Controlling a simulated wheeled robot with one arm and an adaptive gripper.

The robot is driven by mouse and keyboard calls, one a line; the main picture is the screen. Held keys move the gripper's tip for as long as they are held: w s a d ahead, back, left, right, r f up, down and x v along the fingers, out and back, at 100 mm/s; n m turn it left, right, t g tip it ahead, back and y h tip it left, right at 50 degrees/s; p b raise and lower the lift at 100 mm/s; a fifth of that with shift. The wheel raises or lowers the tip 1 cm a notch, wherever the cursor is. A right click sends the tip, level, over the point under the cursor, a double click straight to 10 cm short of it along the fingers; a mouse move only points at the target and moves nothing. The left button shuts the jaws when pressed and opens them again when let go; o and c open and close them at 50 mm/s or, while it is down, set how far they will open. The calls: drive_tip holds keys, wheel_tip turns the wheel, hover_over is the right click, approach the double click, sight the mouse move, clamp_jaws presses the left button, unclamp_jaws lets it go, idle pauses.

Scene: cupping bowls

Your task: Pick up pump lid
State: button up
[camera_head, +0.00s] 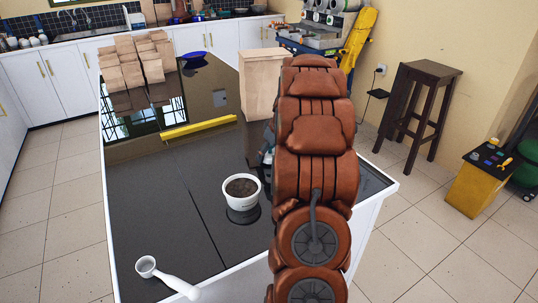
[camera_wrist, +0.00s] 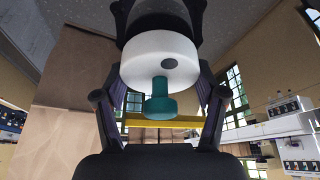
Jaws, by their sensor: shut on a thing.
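In the wrist view, my gripper (camera_wrist: 160,60) is shut on a thick white round piece with a dark round spot and a teal knobbed stem (camera_wrist: 160,100). I take this piece to be the pump lid (camera_wrist: 150,62). It sits between the two dark fingers, and its far side is hidden. In the head view, my brown arm covers the gripper and the held piece, so the height above the table cannot be told there.
On the glossy black table (camera_head: 150,215) are a white bowl with dark contents (camera_head: 241,190), a white scoop (camera_head: 165,277), a yellow bar (camera_head: 200,129), paper bags (camera_head: 135,65) and a cardboard box (camera_head: 262,83). The table's front left is mostly clear. A stool (camera_head: 420,85) stands right.

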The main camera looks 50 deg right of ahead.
wheel_tip(320, 180, up, 11)
drive_tip(key=shift+r+b, duration=0.2)
drive_tip(key=shift+b, duration=0.65)
drive_tip(key=shift+a+f, duration=0.1)
